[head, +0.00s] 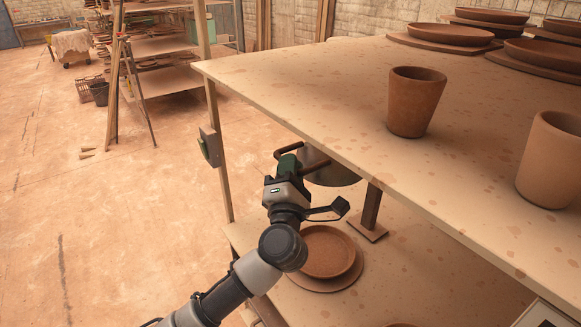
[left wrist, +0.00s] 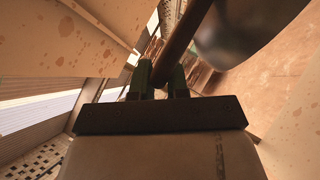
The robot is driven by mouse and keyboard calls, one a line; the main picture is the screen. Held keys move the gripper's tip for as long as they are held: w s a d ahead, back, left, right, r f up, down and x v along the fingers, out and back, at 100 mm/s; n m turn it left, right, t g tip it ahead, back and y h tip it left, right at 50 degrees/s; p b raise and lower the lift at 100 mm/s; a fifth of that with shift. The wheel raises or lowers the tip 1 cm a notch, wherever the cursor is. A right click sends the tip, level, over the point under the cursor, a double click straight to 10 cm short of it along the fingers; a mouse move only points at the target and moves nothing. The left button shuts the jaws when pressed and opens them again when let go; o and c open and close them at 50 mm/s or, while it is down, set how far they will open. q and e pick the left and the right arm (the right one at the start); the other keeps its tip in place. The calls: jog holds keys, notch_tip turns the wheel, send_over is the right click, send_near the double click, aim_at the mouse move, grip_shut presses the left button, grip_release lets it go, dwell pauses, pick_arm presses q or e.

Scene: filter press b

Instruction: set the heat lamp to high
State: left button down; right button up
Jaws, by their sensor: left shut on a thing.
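The heat lamp (head: 335,173) shows as a grey metal shade under the top board, partly hidden by the board's edge. A dark brown bar (head: 316,165) runs beside the shade. My left gripper (head: 288,160) reaches up from below and is shut on this bar near its end, left of the shade. In the left wrist view, the bar (left wrist: 183,35) comes down between the green fingers (left wrist: 161,80), and the rounded shade (left wrist: 238,28) is to its right. No setting mark on the lamp is readable. My right gripper is not in view.
The top board (head: 300,85) carries clay pots (head: 415,100) and stacked plates (head: 445,36). A clay plate (head: 327,252) lies on the lower shelf below the lamp. A small grey-green box (head: 209,147) is on the table's leg.

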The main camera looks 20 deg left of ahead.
pick_arm(q)
notch_tip(320, 180, up, 8)
jog(key=p, duration=0.6)
jog(key=shift+f, duration=0.15)
jog(key=c, duration=1.1)
grip_release()
jog(key=shift+a, duration=0.1)
jog(key=shift+f, duration=0.1)
jog(key=shift+d+f, duration=0.1)
jog(key=shift+d, duration=0.15)
